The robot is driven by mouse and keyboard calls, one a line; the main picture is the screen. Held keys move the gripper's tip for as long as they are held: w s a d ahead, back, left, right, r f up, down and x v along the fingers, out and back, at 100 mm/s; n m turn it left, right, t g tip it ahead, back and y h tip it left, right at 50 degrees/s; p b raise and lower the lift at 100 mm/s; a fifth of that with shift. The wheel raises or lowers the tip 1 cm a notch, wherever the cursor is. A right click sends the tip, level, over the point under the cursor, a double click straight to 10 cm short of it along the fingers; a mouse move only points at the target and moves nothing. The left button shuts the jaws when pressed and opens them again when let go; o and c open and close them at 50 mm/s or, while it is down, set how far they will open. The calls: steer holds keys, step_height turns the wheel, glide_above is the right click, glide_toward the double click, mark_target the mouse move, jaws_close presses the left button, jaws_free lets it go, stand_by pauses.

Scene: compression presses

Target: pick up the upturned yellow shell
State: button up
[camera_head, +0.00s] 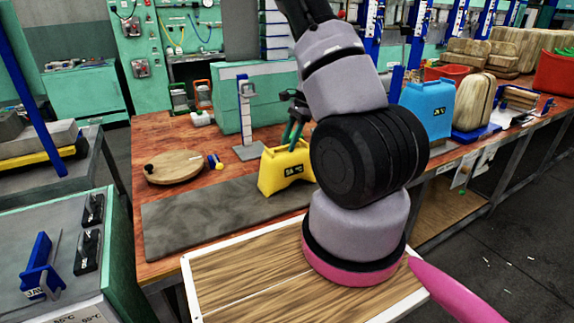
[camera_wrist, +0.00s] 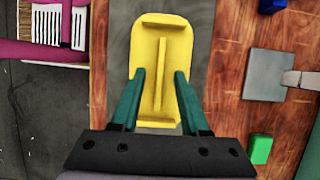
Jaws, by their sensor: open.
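The yellow shell (camera_head: 282,176) stands on the wooden bench at the right end of a dark grey mat, with a small dark display on its front. In the wrist view the yellow shell (camera_wrist: 147,75) shows its rim and a long central rib facing the camera. My gripper (camera_head: 291,143) is over the shell, its green fingers pointing down. In the wrist view my gripper (camera_wrist: 158,74) is open, with one finger on each side of the rib. I cannot tell whether the fingers touch the shell. My arm hides the area right of it.
The grey mat (camera_head: 190,228) and a round wooden board (camera_head: 172,167) lie to the left. A post on a grey base (camera_head: 248,152) stands behind the shell. A blue shell (camera_head: 428,105) stands to the right. A green block (camera_wrist: 260,149) lies near the gripper.

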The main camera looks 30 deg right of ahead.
jaws_close()
stand_by(1.4)
